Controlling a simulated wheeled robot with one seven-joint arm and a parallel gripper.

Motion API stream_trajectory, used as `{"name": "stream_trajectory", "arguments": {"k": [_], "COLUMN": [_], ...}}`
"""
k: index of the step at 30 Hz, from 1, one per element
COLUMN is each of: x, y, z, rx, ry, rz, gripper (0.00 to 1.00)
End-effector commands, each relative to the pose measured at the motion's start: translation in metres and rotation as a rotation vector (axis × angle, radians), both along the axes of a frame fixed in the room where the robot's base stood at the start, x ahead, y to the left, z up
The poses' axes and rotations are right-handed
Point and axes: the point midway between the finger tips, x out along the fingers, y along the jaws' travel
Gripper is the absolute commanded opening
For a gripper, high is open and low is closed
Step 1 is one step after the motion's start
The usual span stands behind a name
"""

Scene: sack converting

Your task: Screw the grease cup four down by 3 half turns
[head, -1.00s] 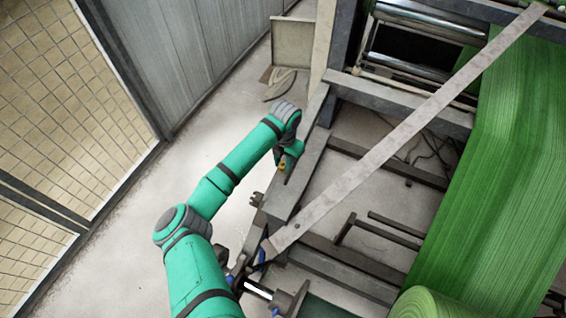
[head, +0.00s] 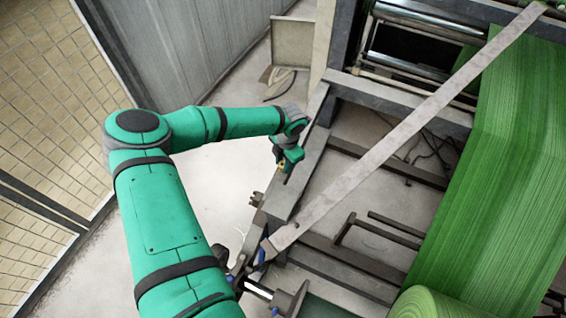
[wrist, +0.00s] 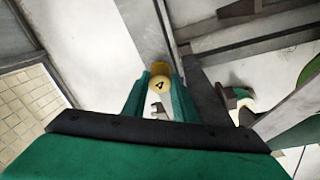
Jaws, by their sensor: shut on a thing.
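The grease cup four (wrist: 159,84) is a small yellow cup with a dark "4" on its top, seen in the wrist view between my two green fingers. My gripper (wrist: 160,95) is shut on it, one finger on each side. In the head view my gripper (head: 284,168) is low over the dark steel beam at the machine's left side, and only a bit of yellow shows by its fingers. The cup's lower part and its thread are hidden. Another yellow surface (wrist: 159,67) shows just beyond the cup; I cannot tell what it is.
The steel beam (head: 290,201) runs along the machine's side. A pale diagonal bar (head: 400,120) crosses above the frame, and green woven web (head: 510,150) hangs at the right. A mesh fence (head: 50,80) stands left. Bare floor (head: 215,185) lies between.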

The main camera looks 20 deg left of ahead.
Motion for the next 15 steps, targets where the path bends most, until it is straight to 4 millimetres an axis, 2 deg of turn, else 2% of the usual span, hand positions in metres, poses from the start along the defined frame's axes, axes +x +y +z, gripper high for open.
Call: {"name": "stream_trajectory", "arguments": {"k": [15], "x": [0.0017], "y": [-0.0022], "z": [0.0017], "rx": [0.020], "ry": [-0.009], "rz": [-0.091], "gripper": [0.04]}}
